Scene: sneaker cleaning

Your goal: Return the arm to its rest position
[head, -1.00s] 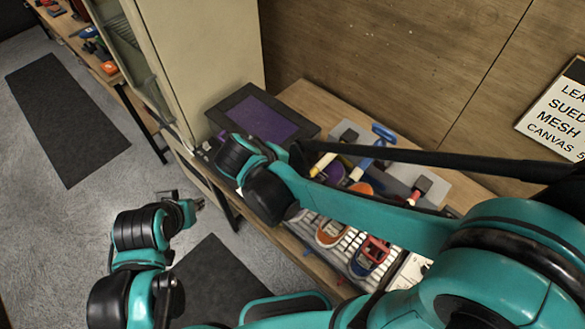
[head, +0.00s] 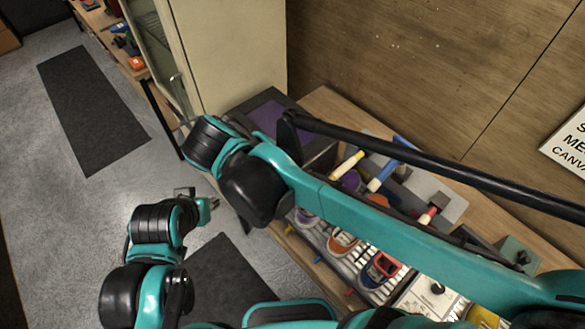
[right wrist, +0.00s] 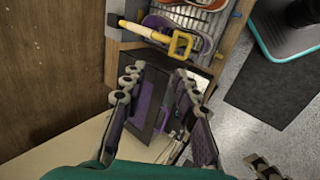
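My right arm (head: 345,207) reaches in from the right across the front of the bench. Its gripper is hidden behind the wrist in the head view. A dark tray with a purple inside (right wrist: 150,103) shows beyond the fingers. My left arm (head: 155,232) is folded low at the left, over the floor. My left gripper (head: 211,203) is small and points right, clear of the bench, and I see nothing in it.
The bench holds the purple-lined tray (head: 268,118), brushes such as a yellow-handled one (right wrist: 160,36), and a rack with several shoes (head: 343,243). A tall beige cabinet (head: 230,50) stands behind at the left. Open floor with a dark mat (head: 95,110) lies left.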

